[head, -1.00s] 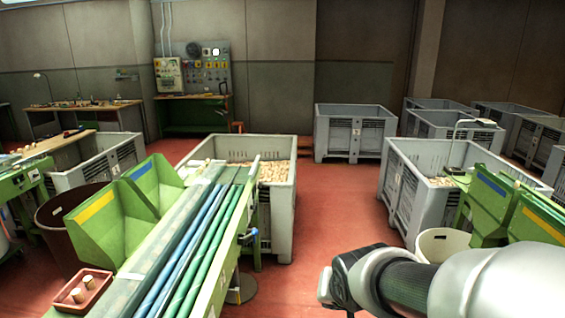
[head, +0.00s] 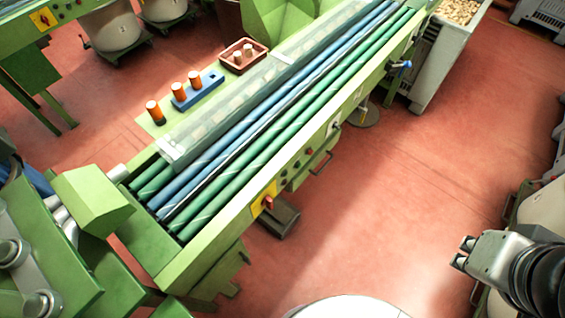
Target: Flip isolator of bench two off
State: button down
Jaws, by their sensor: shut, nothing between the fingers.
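A red isolator switch (head: 267,202) on a yellow plate sits on the front side panel of the near green roller bench (head: 215,228). A second red switch on a yellow plate (head: 44,18) is on another green bench at the upper left. No bench number is readable, so I cannot tell which is bench two. The handle positions are too small to tell surely. My gripper (head: 461,256) is at the lower right, shut and empty, pointing left. It is over the floor, well apart from both switches.
Small knobs (head: 283,172) and a bar handle (head: 321,162) are on the same panel. Red floor (head: 375,205) lies open between bench and gripper. A grey crate (head: 425,88) stands at the bench's far end.

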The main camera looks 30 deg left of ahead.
aim_at(267, 200)
jog(key=u, duration=1.8)
jog(key=i+l+z, duration=0.1)
jog(key=i+l, duration=0.25)
jog(key=l, duration=0.2)
